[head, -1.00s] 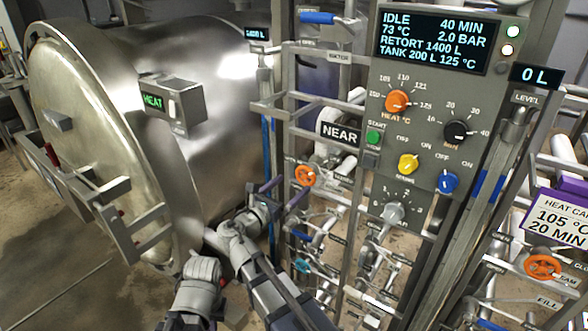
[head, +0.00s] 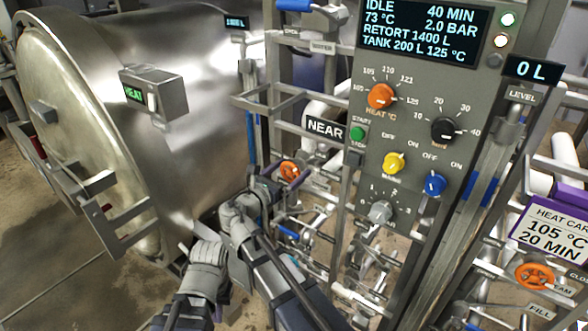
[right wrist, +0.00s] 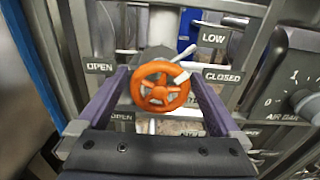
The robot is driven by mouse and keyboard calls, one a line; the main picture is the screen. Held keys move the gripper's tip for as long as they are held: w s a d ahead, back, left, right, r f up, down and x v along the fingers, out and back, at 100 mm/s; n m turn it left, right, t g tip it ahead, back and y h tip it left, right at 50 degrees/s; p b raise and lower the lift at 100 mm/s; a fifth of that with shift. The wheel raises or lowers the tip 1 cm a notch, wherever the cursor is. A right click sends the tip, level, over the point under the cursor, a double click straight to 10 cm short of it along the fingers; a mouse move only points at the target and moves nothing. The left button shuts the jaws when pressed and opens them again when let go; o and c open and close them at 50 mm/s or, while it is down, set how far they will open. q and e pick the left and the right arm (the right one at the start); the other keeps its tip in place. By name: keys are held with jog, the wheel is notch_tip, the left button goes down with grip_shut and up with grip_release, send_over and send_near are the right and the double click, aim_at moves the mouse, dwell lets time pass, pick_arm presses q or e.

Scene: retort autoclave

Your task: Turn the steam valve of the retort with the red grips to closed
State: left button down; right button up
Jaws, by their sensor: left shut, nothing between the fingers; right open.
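An orange handwheel (head: 290,171) sits on the pipework left of the control panel. In the right wrist view the orange handwheel (right wrist: 161,87) is between the two purple fingers of my open right gripper (right wrist: 160,90); I cannot tell whether they touch it. Its white mark points up and right, toward the CLOSED plate (right wrist: 222,76); the OPEN plate (right wrist: 99,68) is on the left. In the head view my right gripper (head: 272,190) is at this wheel, partly hidden by its wrist. My left gripper (head: 207,232) is shut and empty, lower left. The retort (head: 80,120) shows red grips (head: 38,147) on its door.
The control panel (head: 415,130) with knobs stands right of the wheel, with a NEAR sign (head: 325,128) beside it. Another orange wheel (head: 537,275) is at the lower right. Rails and pipes crowd the wheel. Floor is clear at the lower left.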

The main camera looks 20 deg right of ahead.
jog(key=shift+d, duration=0.1)
jog(key=c, duration=1.1)
jog(key=shift+c, duration=0.2)
jog(key=m, duration=0.4)
jog(key=shift+s+d+f+m, duration=0.1)
jog(key=shift+m, duration=1.1)
jog(key=shift+s+d+f+m, duration=0.1)
jog(key=shift+m, duration=1.1)
jog(key=o, duration=1.1)
jog(key=shift+a, duration=0.1)
jog(key=shift+o, duration=0.2)
